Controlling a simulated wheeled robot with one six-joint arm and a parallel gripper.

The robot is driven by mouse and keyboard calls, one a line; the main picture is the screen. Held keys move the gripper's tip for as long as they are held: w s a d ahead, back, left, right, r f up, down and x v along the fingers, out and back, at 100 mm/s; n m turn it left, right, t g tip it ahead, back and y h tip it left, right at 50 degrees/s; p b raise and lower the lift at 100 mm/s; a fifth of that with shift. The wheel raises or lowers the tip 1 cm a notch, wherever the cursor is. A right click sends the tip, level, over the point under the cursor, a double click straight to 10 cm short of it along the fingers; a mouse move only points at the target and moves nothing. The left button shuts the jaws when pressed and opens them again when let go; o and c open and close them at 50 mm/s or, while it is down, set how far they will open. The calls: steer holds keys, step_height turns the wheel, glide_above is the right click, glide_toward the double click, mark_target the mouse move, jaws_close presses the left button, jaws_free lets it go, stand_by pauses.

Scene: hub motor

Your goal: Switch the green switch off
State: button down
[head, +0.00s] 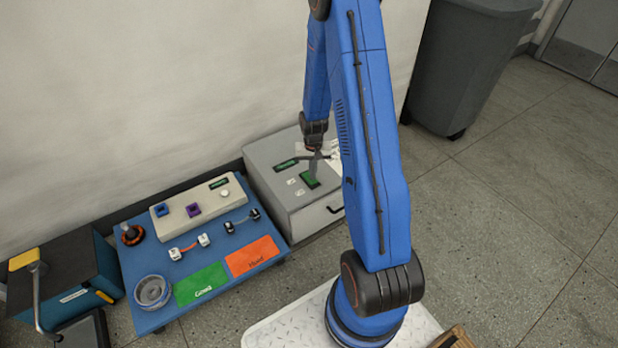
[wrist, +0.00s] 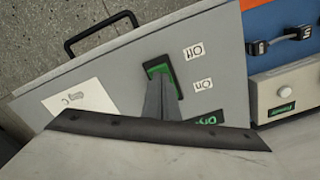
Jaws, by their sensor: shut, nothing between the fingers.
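The green switch (head: 311,179) sits in a dark frame on top of the grey box (head: 268,153). In the wrist view the green switch (wrist: 157,68) lies beside an "Off" label (wrist: 193,51) and an "On" label (wrist: 203,85). My gripper (head: 313,172) points down at the switch. In the wrist view its shut, empty fingers (wrist: 160,82) overlap the switch and hide its middle and the part towards "On". I cannot tell whether the fingertips touch it or which way it is tipped.
A green display (wrist: 210,117) lies near the switch. The box has a black handle (head: 335,209). A blue table (head: 215,235) left of it holds a white panel (head: 197,206), small parts and green and orange mats. A wall stands close behind; a grey bin (head: 465,70) stands right.

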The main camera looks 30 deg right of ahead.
steer(key=shift+f, duration=0.75)
stand_by(1.1)
steer(key=shift+r, duration=3.5)
steer(key=s+a+r+n+t, duration=0.1)
steer(key=s+a+r, duration=0.2)
steer(key=r, duration=0.5)
steer(key=s+a+r+n+t, duration=0.1)
steer(key=s+a+r, duration=0.2)
steer(key=r, duration=0.6)
steer(key=s+a+r+n, duration=0.1)
steer(key=s+a+r, duration=0.2)
steer(key=r, duration=0.5)
steer(key=s+a+r+n+t, duration=0.1)
steer(key=s+a+r, duration=0.1)
steer(key=s, duration=0.5)
steer(key=s+a+r+t, duration=0.1)
steer(key=s+a+r, duration=0.1)
steer(key=s+r, duration=0.3)
steer(key=s+a+r+n, duration=0.1)
steer(key=s+r, duration=0.3)
steer(key=s, duration=0.5)
steer(key=shift+a+n+t, duration=0.3)
steer(key=shift+a+t, duration=0.1)
steer(key=shift+a, duration=0.5)
